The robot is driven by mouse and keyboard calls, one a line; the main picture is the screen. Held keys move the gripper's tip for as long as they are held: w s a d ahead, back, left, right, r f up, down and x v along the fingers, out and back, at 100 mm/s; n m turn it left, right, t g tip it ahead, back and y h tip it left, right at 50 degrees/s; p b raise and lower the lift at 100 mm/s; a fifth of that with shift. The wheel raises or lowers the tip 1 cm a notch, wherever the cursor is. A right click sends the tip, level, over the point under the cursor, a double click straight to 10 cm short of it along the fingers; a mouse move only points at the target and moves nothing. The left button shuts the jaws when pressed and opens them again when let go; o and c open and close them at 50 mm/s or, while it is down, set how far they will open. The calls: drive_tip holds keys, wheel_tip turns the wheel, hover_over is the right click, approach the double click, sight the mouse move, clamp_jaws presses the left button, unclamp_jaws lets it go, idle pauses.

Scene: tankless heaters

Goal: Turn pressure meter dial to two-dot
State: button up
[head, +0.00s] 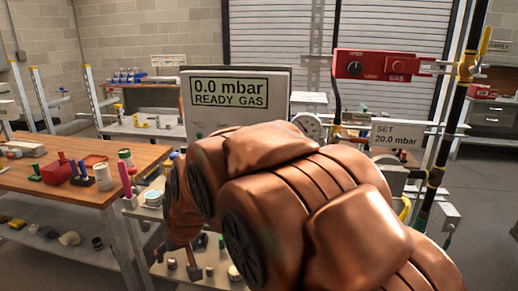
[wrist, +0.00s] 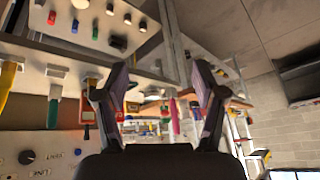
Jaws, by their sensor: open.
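The pressure meter (head: 290,84) stands upright at the centre of the head view. Its screen reads 0.0 mbar and READY GAS. My copper-coloured arm covers most of its lower front, so its dial is hidden there. In the wrist view, a pale panel (wrist: 70,163) at the lower left carries a round black knob (wrist: 27,157) with upside-down lettering beside it. I cannot tell for sure whether this is the meter dial, and no two-dot mark is readable. My gripper (wrist: 158,78) is open and empty, with the knob off to its left and apart from it. My arm hides the gripper in the head view.
A red gas box (head: 375,66) and a SET 20.0 mbar sign (head: 393,134) are at the right. A round gauge (head: 308,125) is beside the meter. A wooden workbench (head: 60,187) with small items stands at the left. Grey floor shows at far right.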

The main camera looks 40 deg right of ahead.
drive_tip(key=w+d+r+m+t+h+b, duration=0.1)
drive_tip(key=w+d+r+m+t+h, duration=0.15)
drive_tip(key=w+d, duration=0.7)
drive_tip(key=w+d+r+m+t+h+b, duration=0.1)
drive_tip(key=w+d+t+h, duration=0.25)
drive_tip(key=w+d, duration=0.6)
drive_tip(key=d+r+m+h, duration=0.1)
drive_tip(key=d+h, duration=0.2)
drive_tip(key=d, duration=0.6)
drive_tip(key=w+d+r+m+g+h, duration=0.1)
drive_tip(key=d+m+h, duration=0.1)
drive_tip(key=d, duration=0.7)
drive_tip(key=w+d+r+m+h, duration=0.1)
drive_tip(key=d+h, duration=0.3)
drive_tip(key=d, duration=0.6)
drive_tip(key=shift+r+m, duration=0.35)
drive_tip(key=shift+c, duration=0.4)
drive_tip(key=c, duration=1.1)
drive_tip(key=shift+o, duration=0.2)
